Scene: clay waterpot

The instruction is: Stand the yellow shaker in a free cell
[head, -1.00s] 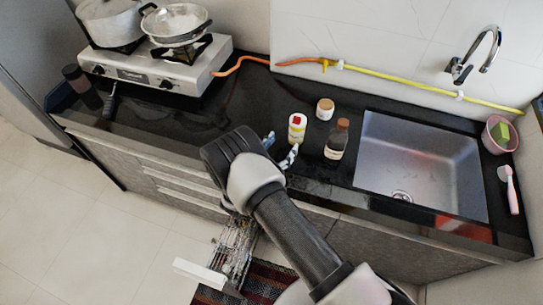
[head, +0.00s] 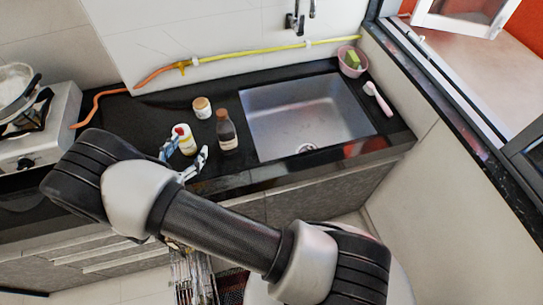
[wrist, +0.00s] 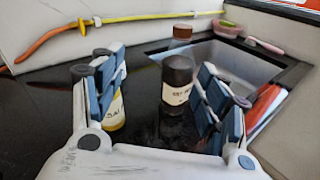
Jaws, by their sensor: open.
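The yellow shaker (head: 184,138), white and yellow with a red cap, stands upright on the black counter (head: 140,117). In the wrist view the shaker (wrist: 115,112) is just inside the left finger, which partly covers it. My gripper (head: 184,157) is open, its fingers on the near side of the shaker in the head view. The gripper (wrist: 155,95) also shows in the wrist view with both fingers spread. A pull-out wire rack (head: 190,278) shows below the counter, mostly cut off; its cells cannot be made out.
A dark brown bottle (head: 226,131) stands close to the right of the shaker, and a small jar (head: 202,107) behind. The sink (head: 310,115) is farther right, with a pink bowl (head: 352,62) and brush (head: 377,98). The stove (head: 40,125) is at the left.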

